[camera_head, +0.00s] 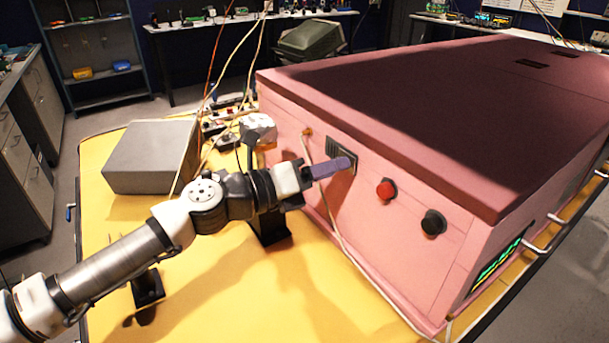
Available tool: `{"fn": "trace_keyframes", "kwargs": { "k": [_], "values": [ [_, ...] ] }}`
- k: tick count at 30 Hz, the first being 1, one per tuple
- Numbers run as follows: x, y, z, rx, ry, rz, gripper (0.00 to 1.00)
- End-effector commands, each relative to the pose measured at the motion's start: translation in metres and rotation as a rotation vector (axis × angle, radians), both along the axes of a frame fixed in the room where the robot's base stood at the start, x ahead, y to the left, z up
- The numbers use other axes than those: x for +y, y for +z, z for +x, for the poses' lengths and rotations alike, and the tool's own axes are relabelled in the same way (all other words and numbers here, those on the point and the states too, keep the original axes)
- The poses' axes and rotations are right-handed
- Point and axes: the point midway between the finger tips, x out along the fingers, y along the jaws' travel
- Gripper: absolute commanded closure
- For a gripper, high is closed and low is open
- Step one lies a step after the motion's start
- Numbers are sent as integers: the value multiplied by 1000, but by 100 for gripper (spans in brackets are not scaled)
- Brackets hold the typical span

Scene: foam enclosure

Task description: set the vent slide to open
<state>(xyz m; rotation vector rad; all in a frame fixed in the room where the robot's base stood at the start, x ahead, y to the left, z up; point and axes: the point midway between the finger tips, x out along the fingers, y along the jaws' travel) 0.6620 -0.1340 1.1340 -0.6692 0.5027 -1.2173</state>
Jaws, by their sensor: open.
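The pink enclosure (300,115) stands on the yellow table. The vent slide (341,149), a dark slatted panel, is set in its front face. My gripper (345,164) reaches in from the left with its purple fingers at the vent. The fingers cover the vent's lower part, so I cannot tell the slide's position or whether they touch it. The gripper is open; nothing is seen held in it.
A red button (386,188) and a black knob (433,222) sit right of the vent. A grey box (150,157) stands on the yellow table (240,310) at left. A pale cable (335,225) hangs down the enclosure's front. The table's front is mostly clear.

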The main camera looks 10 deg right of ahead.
Motion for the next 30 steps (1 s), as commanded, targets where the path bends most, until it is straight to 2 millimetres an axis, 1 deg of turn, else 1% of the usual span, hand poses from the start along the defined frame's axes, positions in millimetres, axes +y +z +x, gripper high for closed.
{"fn": "trace_keyframes", "kwargs": {
  "k": [5,12,15,18,21,24,30],
  "values": [
    [27,-4,-7,-1,6,0,56],
    [81,-5,-23,-1,6,0,56],
    [100,-4,-28,0,4,-1,56],
    [114,-3,-33,-1,1,-1,56],
    [123,-2,-36,1,0,0,56],
    [128,-1,-37,0,-1,1,56],
    [129,0,-38,0,-1,0,56]
  ]
}}
